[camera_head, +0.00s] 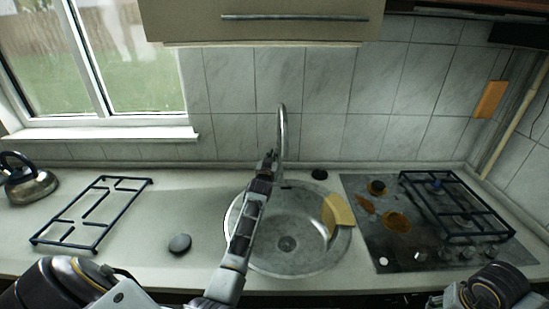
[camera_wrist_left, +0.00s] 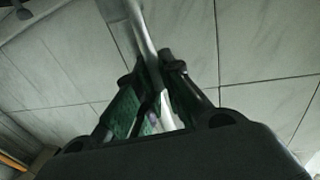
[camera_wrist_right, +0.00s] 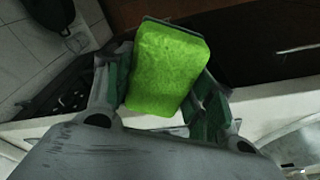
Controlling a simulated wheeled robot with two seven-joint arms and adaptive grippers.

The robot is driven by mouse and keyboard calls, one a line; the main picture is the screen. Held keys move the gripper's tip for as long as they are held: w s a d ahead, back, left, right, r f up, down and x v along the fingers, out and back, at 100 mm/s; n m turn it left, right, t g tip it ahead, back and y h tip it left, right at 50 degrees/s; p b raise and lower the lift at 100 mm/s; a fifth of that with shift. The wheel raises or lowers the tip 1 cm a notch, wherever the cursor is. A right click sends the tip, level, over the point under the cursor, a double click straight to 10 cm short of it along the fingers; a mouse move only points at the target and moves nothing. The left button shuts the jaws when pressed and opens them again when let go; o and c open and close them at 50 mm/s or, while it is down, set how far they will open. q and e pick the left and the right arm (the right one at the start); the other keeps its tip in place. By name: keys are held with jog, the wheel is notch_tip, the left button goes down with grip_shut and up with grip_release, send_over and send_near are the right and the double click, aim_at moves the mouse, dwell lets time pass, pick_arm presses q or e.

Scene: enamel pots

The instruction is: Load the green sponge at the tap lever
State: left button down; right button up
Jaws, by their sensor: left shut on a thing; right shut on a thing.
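The green sponge (camera_wrist_right: 170,65) is between the fingers of my right gripper (camera_wrist_right: 163,95) in the right wrist view. The right gripper is shut on it, over the counter's front edge. In the head view the sponge is not visible. The grey metal tap (camera_head: 282,125) rises behind the sink. My left gripper (camera_head: 268,162) reaches over the sink to the tap's base. In the left wrist view, its fingers (camera_wrist_left: 157,68) are closed together around a metal part at the tap (camera_wrist_left: 141,30). This looks like the tap lever, mostly hidden by the fingers.
The round sink (camera_head: 315,255) has a yellow cloth-like piece (camera_head: 340,210) on its right rim. A stained hob (camera_head: 400,255) with a grate (camera_head: 455,205) is at right. A loose grate (camera_head: 92,212), kettle (camera_head: 30,183) and dark disc (camera_head: 180,243) are at left.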

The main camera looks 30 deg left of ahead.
pick_arm(q)
jog(key=shift+s+f+t+b, duration=0.2)
jog(key=shift+s+t+b, duration=0.15)
jog(key=shift+b, duration=0.55)
pick_arm(e)
jog(key=shift+f, duration=0.85)
pick_arm(q)
jog(key=shift+s+r+n, duration=0.1)
jog(key=shift+s+n, duration=0.15)
jog(key=shift+n, duration=0.05)
pick_arm(e)
jog(key=shift+f, duration=0.25)
pick_arm(q)
jog(key=c, duration=1.5)
grip_release()
jog(key=shift+c, duration=0.2)
jog(key=shift+s, duration=0.1)
jog(key=v, duration=1.1)
jog(key=shift+s+d+f, duration=0.25)
jog(key=shift+s+d, duration=0.05)
